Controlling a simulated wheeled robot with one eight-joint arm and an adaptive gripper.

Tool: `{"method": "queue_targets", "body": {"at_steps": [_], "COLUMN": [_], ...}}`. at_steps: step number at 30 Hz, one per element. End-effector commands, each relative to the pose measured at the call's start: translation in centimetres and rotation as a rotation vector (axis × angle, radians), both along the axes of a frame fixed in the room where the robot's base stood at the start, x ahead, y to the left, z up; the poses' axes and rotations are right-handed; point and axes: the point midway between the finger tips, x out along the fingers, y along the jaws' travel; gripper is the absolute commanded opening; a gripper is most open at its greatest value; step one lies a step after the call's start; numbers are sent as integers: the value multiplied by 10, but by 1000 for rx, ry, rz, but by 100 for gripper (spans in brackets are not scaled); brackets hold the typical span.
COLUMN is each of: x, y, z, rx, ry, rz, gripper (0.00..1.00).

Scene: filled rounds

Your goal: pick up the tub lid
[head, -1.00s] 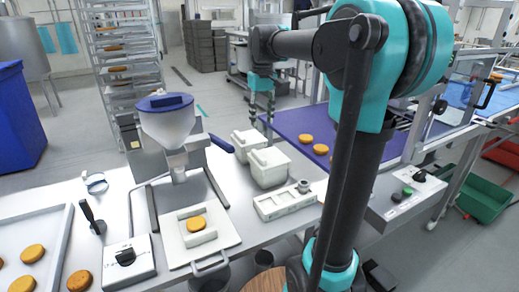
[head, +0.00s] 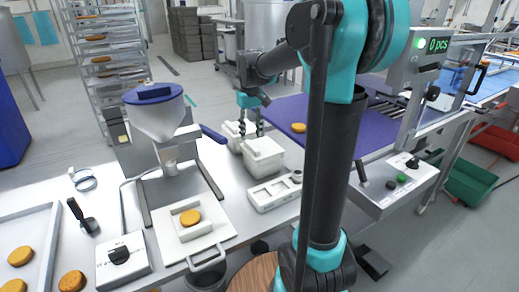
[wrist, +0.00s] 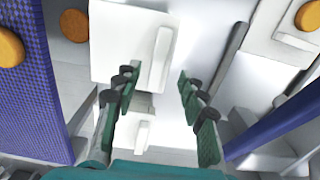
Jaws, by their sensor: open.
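Two white tubs with lids stand on the steel table, a nearer one (head: 263,160) and a farther one (head: 233,132), partly hidden by my gripper. My gripper (head: 250,130) is open, pointing down over the tubs. In the wrist view, a white lid (wrist: 117,45) with a raised bar handle (wrist: 160,58) lies just beyond the open fingertips (wrist: 157,82). A smaller-looking white piece with a bar (wrist: 142,135) shows between the fingers. Nothing is held. I cannot tell whether the fingers touch anything.
A hopper machine (head: 160,115) with a blue lever (head: 213,134) stands left of the tubs. A purple conveyor (head: 285,112) with a round orange patty (head: 298,128) runs at the right. A white slotted block (head: 273,193) sits in front of the tubs.

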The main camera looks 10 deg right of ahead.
Motion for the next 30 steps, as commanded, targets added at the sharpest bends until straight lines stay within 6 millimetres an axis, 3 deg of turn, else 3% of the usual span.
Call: {"method": "queue_targets", "body": {"at_steps": [12, 22, 30], "x": [4, 3, 3], "y": [-1, -1, -1], "z": [-47, -53, -53], "rx": [0, 0, 0], "ry": [0, 0, 0], "rz": [0, 0, 0], "gripper": [41, 41, 8]}}
